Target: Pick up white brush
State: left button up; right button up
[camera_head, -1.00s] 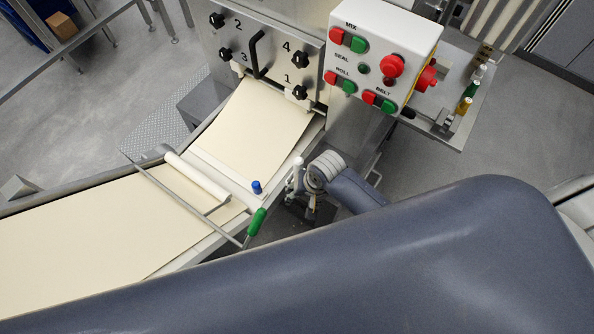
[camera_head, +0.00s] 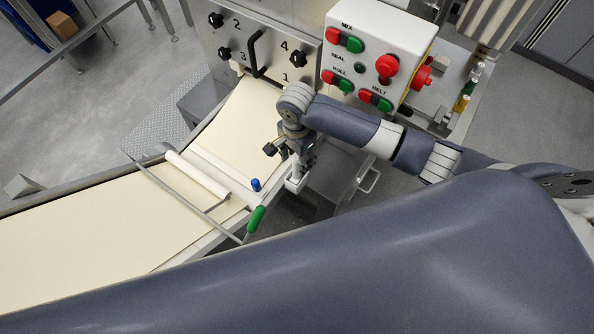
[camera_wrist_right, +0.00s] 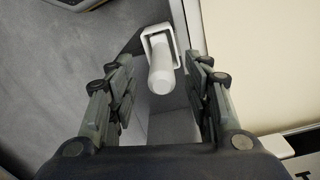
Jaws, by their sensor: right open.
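The white brush (camera_wrist_right: 162,72) shows in the right wrist view as a pale, rounded handle pointing toward me. It sits in a white square holder (camera_wrist_right: 157,38) at the edge of the machine. My right gripper (camera_head: 288,152) is open above that edge in the head view. In the wrist view its two dark fingers stand on either side of the handle, with gaps on both sides. In the head view the gripper hides the brush handle, and only the white holder (camera_head: 296,183) shows below it. My left gripper is not in view.
The dough belt (camera_head: 90,232) lies left of the gripper, with a white roller (camera_head: 197,175) across it. A blue knob (camera_head: 256,184) and a green handle (camera_head: 256,219) are close by. The control box (camera_head: 377,52) stands behind my right arm.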

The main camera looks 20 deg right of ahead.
aim_at(297, 169)
jog(key=shift+w+f+p, duration=0.1)
jog(key=shift+f+p, duration=0.35)
jog(key=shift+f, duration=2.9)
grip_shut()
